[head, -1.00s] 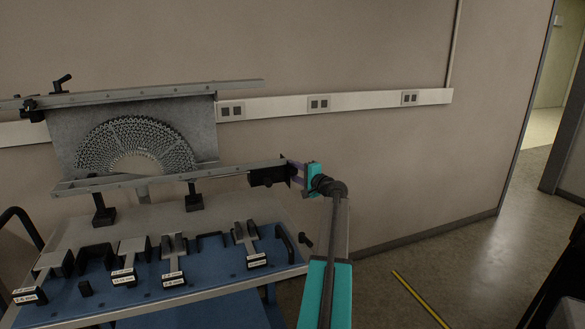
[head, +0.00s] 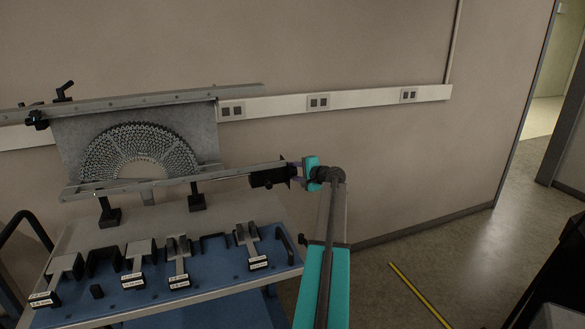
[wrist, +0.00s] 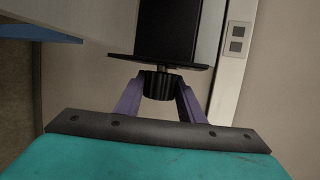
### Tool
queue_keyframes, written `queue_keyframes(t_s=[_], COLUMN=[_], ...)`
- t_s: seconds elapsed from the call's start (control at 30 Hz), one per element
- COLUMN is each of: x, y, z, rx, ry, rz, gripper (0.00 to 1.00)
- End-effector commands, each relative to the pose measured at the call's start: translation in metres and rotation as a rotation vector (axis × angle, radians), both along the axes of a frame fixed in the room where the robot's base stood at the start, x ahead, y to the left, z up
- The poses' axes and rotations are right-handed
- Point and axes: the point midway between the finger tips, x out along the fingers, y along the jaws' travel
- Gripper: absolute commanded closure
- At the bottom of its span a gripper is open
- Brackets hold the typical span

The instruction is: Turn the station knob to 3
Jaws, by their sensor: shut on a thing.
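The station knob (wrist: 160,84) is a black ribbed cylinder under a black plate and box, seen in the wrist view. My gripper (wrist: 159,92) has its two purple fingers closed on either side of the knob. In the head view my gripper (head: 297,172) is at the right end of the lower rail, beside the black station box (head: 270,177). The knob is hard to make out there. No number or pointer on the knob is readable in either view.
A lattice fan panel (head: 138,152) stands between two metal rails over a bench with a blue tray (head: 215,262) of labelled metal pieces. A wall outlet strip (head: 370,98) runs behind. Open floor with a yellow strip (head: 420,295) lies right.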

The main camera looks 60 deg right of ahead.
Motion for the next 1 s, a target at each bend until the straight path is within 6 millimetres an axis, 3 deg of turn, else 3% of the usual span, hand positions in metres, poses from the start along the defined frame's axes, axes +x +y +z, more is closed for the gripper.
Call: queue_keyframes(t_s=[0.57, 0.6, 0.67, 1.0], x=[0.0029, 0.0029, 0.0025, 0.0002], y=[0.0013, 0.0012, 0.0012, 0.0006], z=[0.0019, 0.0019, 0.0017, 0.0009], rx=[0.030, 0.030, 0.030, 0.030], ry=[0.037, 0.037, 0.037, 0.040], rz=[0.000, 0.000, 0.000, -0.001], gripper=[0.87, 0.58, 0.48, 0.46])
